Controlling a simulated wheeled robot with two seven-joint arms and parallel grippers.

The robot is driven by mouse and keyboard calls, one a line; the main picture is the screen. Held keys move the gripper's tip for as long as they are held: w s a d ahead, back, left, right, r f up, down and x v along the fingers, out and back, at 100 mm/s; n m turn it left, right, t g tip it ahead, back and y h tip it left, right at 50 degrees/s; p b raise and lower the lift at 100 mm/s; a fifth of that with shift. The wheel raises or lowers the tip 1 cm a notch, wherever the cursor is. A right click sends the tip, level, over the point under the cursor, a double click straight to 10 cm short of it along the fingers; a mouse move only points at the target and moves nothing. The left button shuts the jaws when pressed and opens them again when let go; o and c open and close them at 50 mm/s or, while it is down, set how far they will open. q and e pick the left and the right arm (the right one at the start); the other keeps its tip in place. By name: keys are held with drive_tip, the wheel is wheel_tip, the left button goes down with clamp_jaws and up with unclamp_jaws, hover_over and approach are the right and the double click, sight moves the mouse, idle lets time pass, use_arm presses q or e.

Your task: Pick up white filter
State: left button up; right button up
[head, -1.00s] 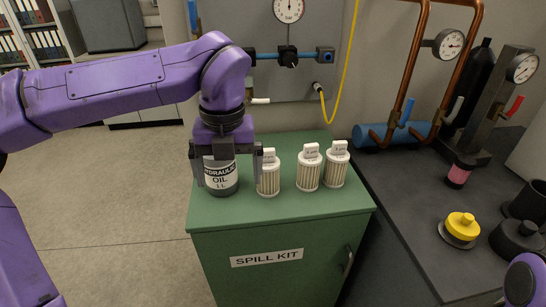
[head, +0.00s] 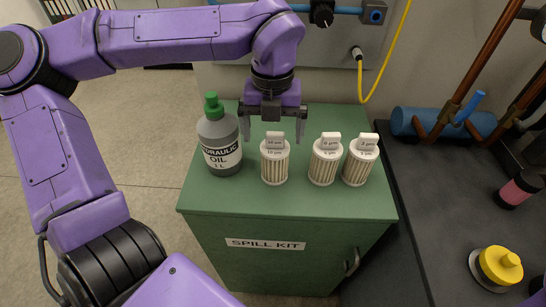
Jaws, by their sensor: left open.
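Three white pleated filters with labelled tops stand upright in a row on the green spill kit cabinet (head: 300,205). My left gripper (head: 273,133) is open, fingers pointing down, one on each side of the left filter's top in the picture. It looks above or just behind that filter; I cannot tell whether it touches. A small purple part of my right arm shows at the lower right edge; its gripper is not seen.
A grey hydraulic oil bottle (head: 219,140) with a green cap stands just left of the gripper. The cabinet's front strip is clear. A dark bench (head: 430,210) at the right holds a yellow-topped part (head: 500,265) and a blue cylinder (head: 440,122).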

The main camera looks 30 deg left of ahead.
sight(275, 147)
use_arm(q)
drive_tip(key=f, duration=0.1)
drive_tip(key=w+f, duration=0.1)
drive_tip(key=f, duration=0.2)
drive_tip(key=shift+w+a+f+p, duration=0.1)
drive_tip(key=shift+w+f+p, duration=0.15)
drive_tip(key=shift+f+p, duration=0.15)
drive_tip(key=shift+s+f, duration=0.1)
drive_tip(key=shift+s, duration=0.25)
drive_tip(key=shift+c, duration=0.3)
drive_tip(key=shift+w, duration=0.15)
drive_tip(key=c, duration=1.7)
